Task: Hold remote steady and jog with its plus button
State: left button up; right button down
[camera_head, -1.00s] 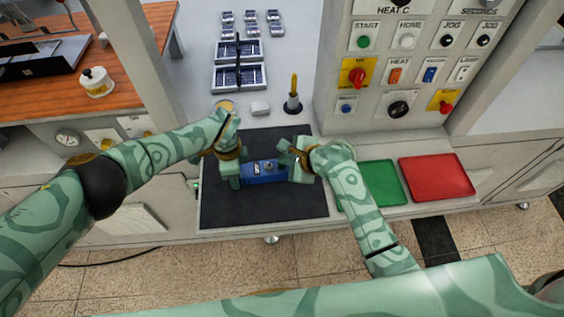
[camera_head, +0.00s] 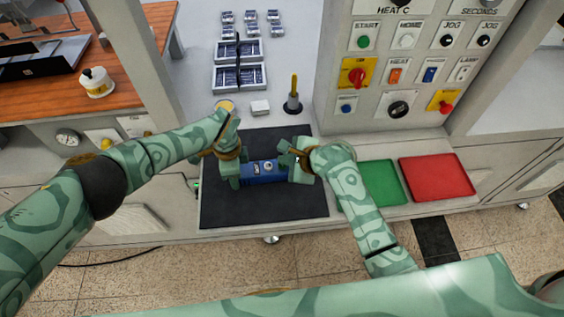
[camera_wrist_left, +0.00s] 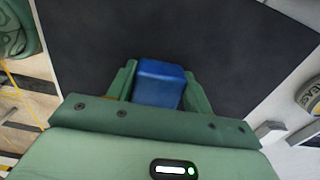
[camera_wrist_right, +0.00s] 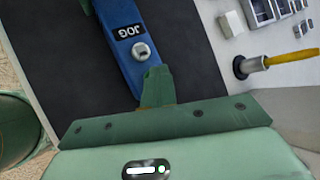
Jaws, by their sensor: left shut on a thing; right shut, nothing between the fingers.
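The blue remote (camera_head: 264,178) is held above the black mat, with a label and a round button on its top. In the right wrist view the remote (camera_wrist_right: 128,62) shows a JOG label and a pale metal button (camera_wrist_right: 141,50). My left gripper (camera_head: 236,176) is shut on the remote's left end; in the left wrist view its two fingers (camera_wrist_left: 158,75) flank the blue body. My right gripper (camera_head: 290,162) is shut and empty at the remote's right end. In the right wrist view its closed fingertips (camera_wrist_right: 157,76) are close beside the button; I cannot tell whether they touch the remote.
The black mat (camera_head: 225,208) lies under both grippers. A green tray (camera_head: 382,183) and a red tray (camera_head: 437,176) are to the right. A yellow-handled tool in a holder (camera_head: 293,98) stands behind the mat, beside a control panel (camera_head: 400,75).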

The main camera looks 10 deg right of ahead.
jog(key=shift+r, duration=0.65)
jog(key=shift+r, duration=0.1)
jog(key=shift+r, duration=2.45)
dwell(0.5)
notch_tip(320, 180, up, 4)
jog(key=shift+f, duration=0.1)
send_over(285, 168)
jog(key=shift+w+f, duration=0.1)
jog(key=shift+f, duration=4.35)
jog(key=shift+f, duration=0.15)
